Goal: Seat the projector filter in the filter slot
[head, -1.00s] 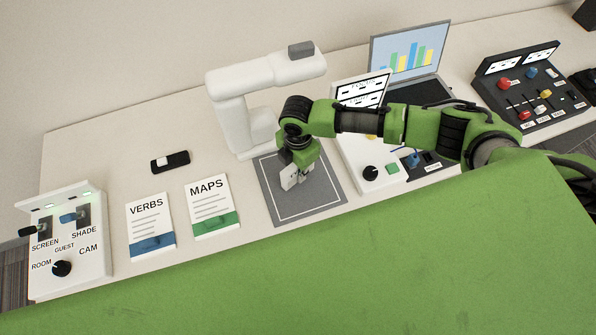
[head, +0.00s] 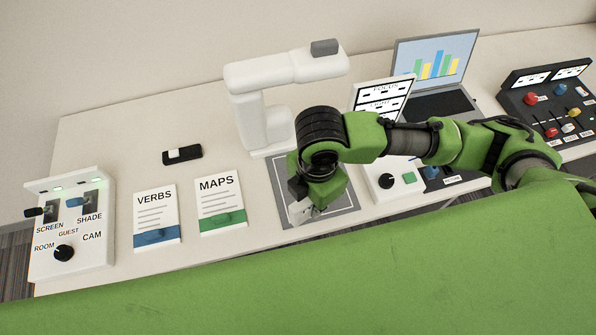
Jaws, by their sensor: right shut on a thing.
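My right gripper (head: 303,208) hangs over the front left part of the grey mat (head: 341,211). It is shut on a small pale, flat piece, probably the projector filter; fingers and wrist hide much of it. I cannot tell whether the piece touches the mat. The white overhead projector-like stand (head: 250,118) rises behind the mat, with a grey block on its top arm. I cannot make out the filter slot. My left gripper is not in view.
VERBS (head: 155,214) and MAPS (head: 219,200) cards lie left of the mat. A black device (head: 187,154) lies behind them. A switch panel (head: 80,254) stands far left. A white control panel (head: 384,94), laptop (head: 434,62) and dark slider console (head: 545,105) stand to the right.

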